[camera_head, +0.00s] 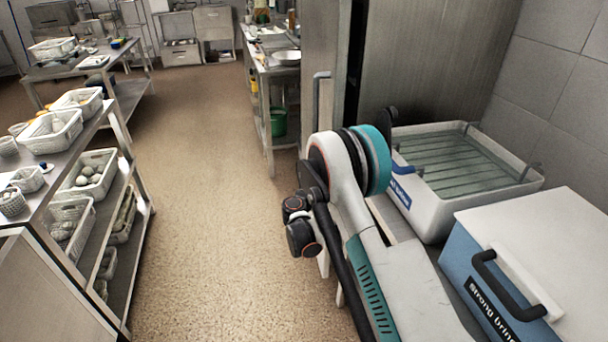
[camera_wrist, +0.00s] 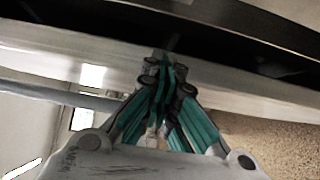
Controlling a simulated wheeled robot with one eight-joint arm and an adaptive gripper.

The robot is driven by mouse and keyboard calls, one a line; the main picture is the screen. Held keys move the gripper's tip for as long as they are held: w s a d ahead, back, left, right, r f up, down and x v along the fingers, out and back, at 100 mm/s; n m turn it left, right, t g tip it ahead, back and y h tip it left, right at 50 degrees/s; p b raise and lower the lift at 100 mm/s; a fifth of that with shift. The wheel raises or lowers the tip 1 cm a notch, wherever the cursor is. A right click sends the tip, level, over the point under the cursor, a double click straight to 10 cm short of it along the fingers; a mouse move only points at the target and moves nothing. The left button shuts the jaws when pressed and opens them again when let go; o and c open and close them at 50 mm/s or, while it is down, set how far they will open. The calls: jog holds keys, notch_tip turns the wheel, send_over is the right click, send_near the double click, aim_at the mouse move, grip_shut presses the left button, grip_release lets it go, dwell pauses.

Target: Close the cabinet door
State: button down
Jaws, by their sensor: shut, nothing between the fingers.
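The tall steel cabinet (camera_head: 435,50) stands at the back right in the head view. Its door (camera_head: 322,50) is ajar, with a dark gap between door and body. A vertical bar handle (camera_head: 317,98) is on the door's front. My gripper (camera_wrist: 165,64) is shut and empty in the wrist view. Its fingertips are at a pale horizontal edge, with a dark band beyond; I cannot tell whether they touch. A grey bar (camera_wrist: 60,95), perhaps the handle, runs to the left of the fingers. In the head view my arm hides the gripper and the door's lower part.
A white basin (camera_head: 440,215) and a blue box with a white lid (camera_head: 545,245) stand right of my arm. A steel shelf (camera_head: 140,215) with perforated baskets is at left. A worktable (camera_head: 262,75) stands behind the door. The speckled floor (camera_head: 205,170) between them is clear.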

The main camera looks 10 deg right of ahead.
jog(key=d, duration=0.5)
jog(key=shift+w, duration=0.1)
jog(key=shift+d+r, duration=0.1)
jog(key=a+v, duration=0.1)
jog(key=v, duration=1.2)
jog(key=s+d+r+m+g+y, duration=0.2)
jog(key=s+d+r+m+g, duration=0.15)
jog(key=s+r, duration=0.35)
jog(key=s+d+r+m+g+y, duration=0.2)
jog(key=s+d+r, duration=0.2)
jog(key=r, duration=0.5)
jog(key=s+a+r+m+g+y, duration=0.1)
jog(key=s+a+m+y, duration=0.1)
jog(key=s, duration=1.2)
jog(key=s+a+r+m+g+y, duration=0.1)
jog(key=s+a+m+y, duration=0.2)
jog(key=s, duration=1.1)
jog(key=shift+s+y, duration=0.25)
jog(key=shift+y, duration=0.55)
